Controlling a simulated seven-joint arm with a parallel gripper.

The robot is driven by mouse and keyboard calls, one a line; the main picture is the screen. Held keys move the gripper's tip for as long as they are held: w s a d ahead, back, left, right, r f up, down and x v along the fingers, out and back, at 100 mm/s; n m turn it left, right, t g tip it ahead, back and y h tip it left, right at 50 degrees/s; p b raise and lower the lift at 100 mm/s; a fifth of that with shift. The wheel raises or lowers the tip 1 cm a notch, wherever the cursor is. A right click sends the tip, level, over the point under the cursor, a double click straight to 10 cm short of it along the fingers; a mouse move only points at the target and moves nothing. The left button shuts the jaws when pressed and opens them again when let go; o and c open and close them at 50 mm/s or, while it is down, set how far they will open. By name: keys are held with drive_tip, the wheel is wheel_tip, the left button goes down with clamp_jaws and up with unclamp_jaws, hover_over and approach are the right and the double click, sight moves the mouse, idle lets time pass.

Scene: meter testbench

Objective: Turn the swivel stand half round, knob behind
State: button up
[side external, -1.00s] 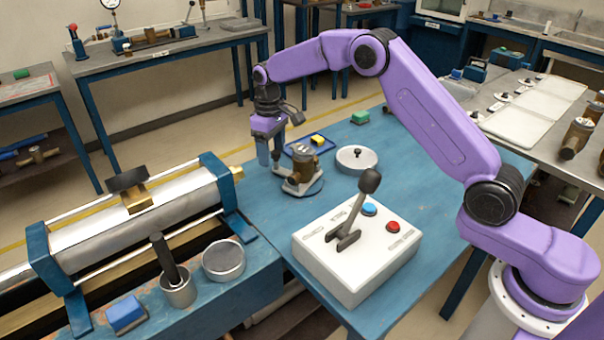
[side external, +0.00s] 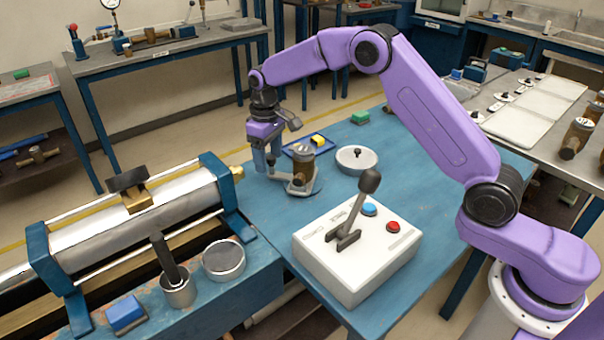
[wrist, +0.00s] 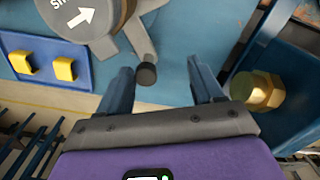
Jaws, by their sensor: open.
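The swivel stand (side external: 301,190) is a grey turntable on the blue bench, carrying an upright brass meter (side external: 303,166). In the wrist view the meter's round cap (wrist: 80,14) shows a white arrow. A grey arm of the stand reaches out to a dark round knob (wrist: 147,73). My gripper (wrist: 160,68) is open, with the knob between its fingers, nearer the left finger. In the side view my gripper (side external: 267,163) is low at the left of the stand, and the knob is hard to make out there.
A blue tray with yellow blocks (side external: 318,141) lies behind the stand. A white control box (side external: 358,250) with a tall lever is in front. A brass fitting (wrist: 258,90) is close to my right finger in the wrist view.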

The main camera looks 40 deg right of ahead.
drive_tip(key=o, duration=0.4)
drive_tip(key=shift+o, duration=0.2)
drive_tip(key=shift+r, duration=2.75)
drive_tip(key=n, duration=0.1)
drive_tip(key=r+n, duration=0.1)
drive_tip(key=n, duration=0.2)
drive_tip(key=shift+w+d+r, duration=0.25)
drive_tip(key=shift+w+d, duration=0.1)
drive_tip(key=shift+d, duration=0.05)
drive_tip(key=n, duration=0.1)
drive_tip(key=r+n, duration=0.1)
drive_tip(key=n, duration=0.1)
drive_tip(key=shift+w+d, duration=0.2)
drive_tip(key=shift+d, duration=0.1)
drive_tip(key=shift+f, duration=2.85)
drive_tip(key=shift+f, duration=1.15)
